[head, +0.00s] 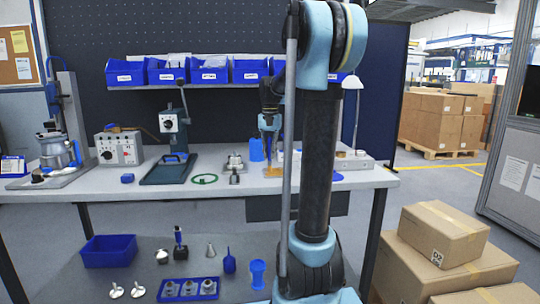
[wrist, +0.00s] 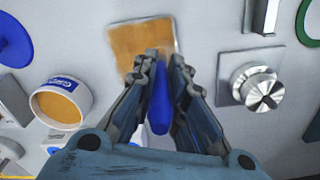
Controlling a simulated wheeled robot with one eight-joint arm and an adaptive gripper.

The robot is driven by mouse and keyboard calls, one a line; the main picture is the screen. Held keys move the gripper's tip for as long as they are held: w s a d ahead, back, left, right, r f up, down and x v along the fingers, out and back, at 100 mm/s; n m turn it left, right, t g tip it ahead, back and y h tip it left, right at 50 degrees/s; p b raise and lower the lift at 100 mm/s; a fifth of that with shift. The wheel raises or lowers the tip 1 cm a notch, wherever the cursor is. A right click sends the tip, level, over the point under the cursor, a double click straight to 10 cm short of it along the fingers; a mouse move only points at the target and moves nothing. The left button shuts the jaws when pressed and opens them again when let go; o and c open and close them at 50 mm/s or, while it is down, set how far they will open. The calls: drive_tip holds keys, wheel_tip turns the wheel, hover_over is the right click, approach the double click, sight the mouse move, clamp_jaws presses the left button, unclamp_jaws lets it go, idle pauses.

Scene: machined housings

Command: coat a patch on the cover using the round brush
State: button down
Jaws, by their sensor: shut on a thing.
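My gripper (wrist: 162,62) is shut on the blue handle of the round brush (wrist: 159,100). The bristles are hidden behind the fingers, so I cannot tell whether they touch anything. The cover (wrist: 174,30) is a square plate with a pale metal rim, just beyond the fingertips. An orange-brown layer spreads over most of its visible face; its near edge is hidden by the gripper. In the head view my gripper (head: 269,125) points down above the orange-topped cover (head: 272,172) on the bench. A white labelled tub (wrist: 53,108) with orange-brown contents stands left of the gripper.
A metal block with a round knob (wrist: 256,88) sits close on the right. A green ring (head: 205,179) lies left on the bench. A blue disc (wrist: 12,42) is at the wrist view's left. A press (head: 172,140) and control box (head: 119,148) stand further left.

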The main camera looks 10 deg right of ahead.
drive_tip(key=shift+w+d, duration=0.15)
drive_tip(key=shift+w, duration=2)
drive_tip(key=shift+r, duration=3)
drive_tip(key=shift+r, duration=0.1)
wheel_tip(320, 180, up, 3)
drive_tip(key=shift+f, duration=0.1)
drive_tip(key=shift+f, duration=0.1)
drive_tip(key=shift+f, duration=3.5)
